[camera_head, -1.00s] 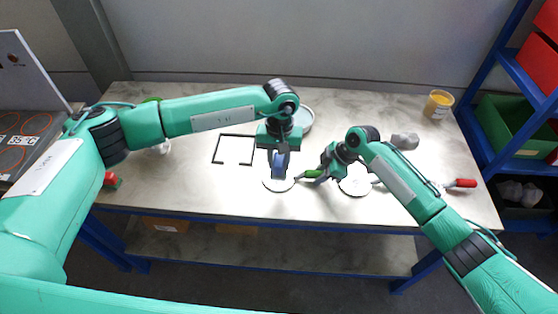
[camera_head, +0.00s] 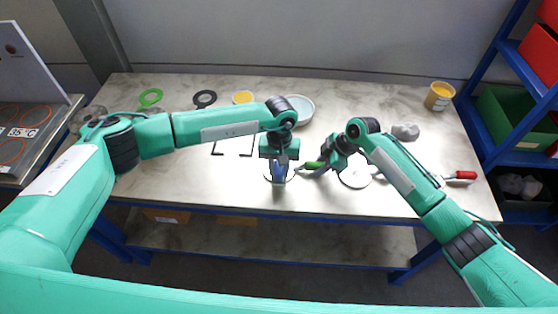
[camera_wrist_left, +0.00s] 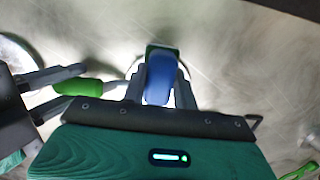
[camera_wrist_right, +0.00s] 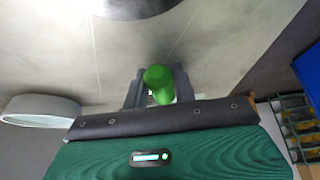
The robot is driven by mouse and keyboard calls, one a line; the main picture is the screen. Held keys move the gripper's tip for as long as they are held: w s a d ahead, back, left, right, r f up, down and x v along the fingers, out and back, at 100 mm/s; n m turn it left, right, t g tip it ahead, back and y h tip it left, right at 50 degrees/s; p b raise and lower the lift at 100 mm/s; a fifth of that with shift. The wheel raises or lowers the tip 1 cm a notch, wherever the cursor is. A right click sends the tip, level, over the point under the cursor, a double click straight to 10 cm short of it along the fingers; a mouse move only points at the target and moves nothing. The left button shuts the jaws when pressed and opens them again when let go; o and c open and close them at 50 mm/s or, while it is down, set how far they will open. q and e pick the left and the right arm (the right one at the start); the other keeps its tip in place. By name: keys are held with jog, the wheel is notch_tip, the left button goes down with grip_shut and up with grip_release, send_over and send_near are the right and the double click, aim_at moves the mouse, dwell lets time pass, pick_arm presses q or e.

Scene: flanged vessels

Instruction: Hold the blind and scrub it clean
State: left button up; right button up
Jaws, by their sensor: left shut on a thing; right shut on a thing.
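My left gripper (camera_head: 279,160) is shut on a blue scrubber (camera_wrist_left: 160,78) with a green end, above the middle of the table's front. My right gripper (camera_head: 332,160) is shut on a green handle (camera_head: 314,165), just right of the left gripper. In the left wrist view a thin rod runs from the green handle (camera_wrist_left: 82,88) toward a pale round disc, apparently the blind (camera_wrist_left: 130,72). The scrubber covers much of this disc. I cannot tell whether they touch. The right wrist view shows the green handle (camera_wrist_right: 159,85) between the fingers.
A second pale disc (camera_head: 355,175) lies under my right arm. Behind are a bowl (camera_head: 299,105), a yellow-topped tin (camera_head: 439,96), a grey lump (camera_head: 405,132), a green ring (camera_head: 150,97) and a dark ring (camera_head: 204,99). A red-handled tool (camera_head: 460,177) lies at right.

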pick_arm(q)
jog(key=shift+w+f, duration=0.2)
jog(key=shift+w, duration=3.6)
jog(key=shift+c, duration=0.3)
jog(key=shift+s, duration=3.9)
jog(key=shift+w+a, duration=0.4)
jog(key=shift+w, duration=3.45)
jog(key=shift+s, duration=3.75)
jog(key=shift+r, duration=4.05)
pick_arm(e)
jog(key=o, duration=0.9)
jog(key=shift+o, duration=0.2)
